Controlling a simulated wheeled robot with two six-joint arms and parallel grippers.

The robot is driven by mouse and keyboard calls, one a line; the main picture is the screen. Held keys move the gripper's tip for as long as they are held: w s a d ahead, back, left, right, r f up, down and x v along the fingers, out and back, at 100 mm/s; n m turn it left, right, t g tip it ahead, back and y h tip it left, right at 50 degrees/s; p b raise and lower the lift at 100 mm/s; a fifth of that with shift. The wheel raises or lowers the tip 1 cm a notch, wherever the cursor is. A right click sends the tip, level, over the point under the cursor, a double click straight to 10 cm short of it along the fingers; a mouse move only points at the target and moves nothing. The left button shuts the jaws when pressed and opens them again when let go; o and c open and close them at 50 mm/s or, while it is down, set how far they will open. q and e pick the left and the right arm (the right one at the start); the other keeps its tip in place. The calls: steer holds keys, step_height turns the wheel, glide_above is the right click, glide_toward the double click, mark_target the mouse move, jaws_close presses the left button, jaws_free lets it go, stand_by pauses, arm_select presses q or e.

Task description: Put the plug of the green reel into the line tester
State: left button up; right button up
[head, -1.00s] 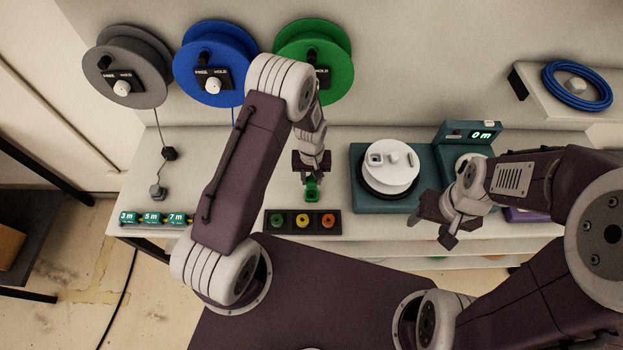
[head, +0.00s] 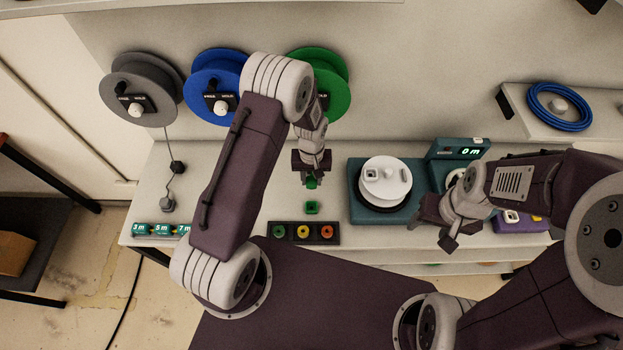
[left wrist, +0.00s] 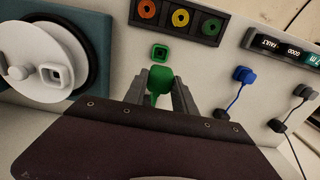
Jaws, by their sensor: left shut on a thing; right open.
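My left gripper (head: 312,178) is shut on a green plug (left wrist: 161,80), held just above the white table; the plug shows small between the fingertips in the head view (head: 312,184). A green square piece with a dark centre (head: 311,207) lies apart on the table in front of the plug, also in the left wrist view (left wrist: 160,52). The green reel (head: 327,82) hangs on the wall, partly behind my left arm. A black box lettered FAULT and GOOD (left wrist: 283,46), apparently the line tester, shows in the left wrist view. My right gripper (head: 440,222) is open and empty.
A black tray with green, yellow and orange rings (head: 305,232) is near the front edge. A teal unit with a white drum (head: 385,180) stands right of my left gripper. Blue (head: 216,85) and grey (head: 140,92) reels hang left. A blue plug (left wrist: 245,75) lies near the lettered box.

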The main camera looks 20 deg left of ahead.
arm_select(q)
steer(key=shift+r+p, duration=2.3)
steer(key=shift+r, duration=0.95)
steer(key=w+d+b, duration=0.1)
steer(key=w+d, duration=0.1)
steer(key=d, duration=0.9)
steer(key=w+d+b, duration=0.2)
steer(key=d, duration=0.8)
steer(key=shift+w+d, duration=0.15)
steer(key=shift+d, duration=0.2)
